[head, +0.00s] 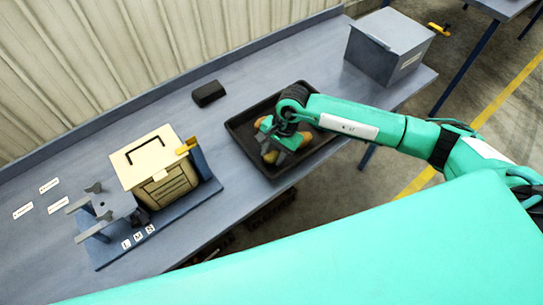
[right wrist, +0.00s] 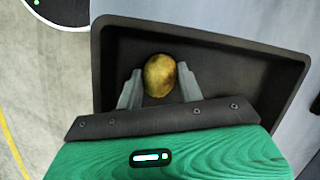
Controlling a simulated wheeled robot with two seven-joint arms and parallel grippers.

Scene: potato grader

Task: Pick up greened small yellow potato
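A small yellow potato with greenish-brown patches (right wrist: 160,75) is between the fingers of my right gripper (right wrist: 160,82) in the right wrist view. Both fingers meet its sides with no clear gap, so the gripper looks shut on it. In the head view the right gripper (head: 275,140) is low over the dark tray (head: 239,138), and it partly covers yellow-orange potatoes (head: 270,157) there. Whether the held potato is clear of the tray floor I cannot tell. The left gripper is not in view.
A black block (head: 208,93) lies behind the tray. A grey lidded bin (head: 390,48) is at the back right. Bare bench lies between.

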